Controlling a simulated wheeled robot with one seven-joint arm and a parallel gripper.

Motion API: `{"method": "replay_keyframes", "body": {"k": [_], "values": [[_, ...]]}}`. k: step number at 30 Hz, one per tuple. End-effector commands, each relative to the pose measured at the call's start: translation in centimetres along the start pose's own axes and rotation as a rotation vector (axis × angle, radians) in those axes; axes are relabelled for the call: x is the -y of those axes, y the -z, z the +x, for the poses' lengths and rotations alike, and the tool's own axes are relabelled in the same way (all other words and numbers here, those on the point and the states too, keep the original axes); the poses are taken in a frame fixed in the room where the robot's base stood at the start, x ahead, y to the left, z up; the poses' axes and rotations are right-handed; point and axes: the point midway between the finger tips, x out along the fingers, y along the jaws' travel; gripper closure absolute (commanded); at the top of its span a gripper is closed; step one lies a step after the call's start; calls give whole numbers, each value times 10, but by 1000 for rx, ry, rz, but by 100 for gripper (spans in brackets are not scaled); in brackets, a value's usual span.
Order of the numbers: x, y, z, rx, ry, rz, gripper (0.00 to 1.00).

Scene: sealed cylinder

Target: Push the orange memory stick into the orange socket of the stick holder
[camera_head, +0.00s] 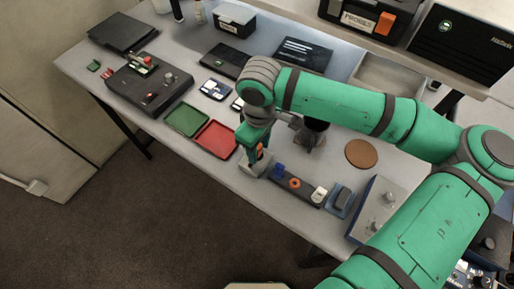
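The stick holder (308,194) is a dark bar near the table's front edge, set at a slant. It carries a blue piece (279,170), an orange ringed spot (294,183) that looks like the orange socket, and a white piece (319,194) at its right end. My gripper (256,163) points down at the left end of the holder, left of the blue piece. A small orange piece (259,151), possibly the orange memory stick, shows at the fingers. Whether the fingers grip it is too small to tell. A pale grey block (248,168) is just below the fingers.
Red (215,139) and green (187,119) trays lie left of my gripper. A dark box with a knob (150,90) stands farther left. A brown disc (361,153) lies behind the holder. A blue-grey box (374,205) stands to its right. The table's front edge is close.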

Motion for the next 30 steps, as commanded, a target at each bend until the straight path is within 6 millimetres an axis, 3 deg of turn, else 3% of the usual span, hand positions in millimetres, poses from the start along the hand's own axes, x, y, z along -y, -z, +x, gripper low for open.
{"method": "replay_keyframes", "body": {"k": [19,24,30], "values": [[3,4,0,0,-1,-10,61],[3,4,0,0,-1,-9,99],[3,4,-1,0,-1,-9,100]]}}
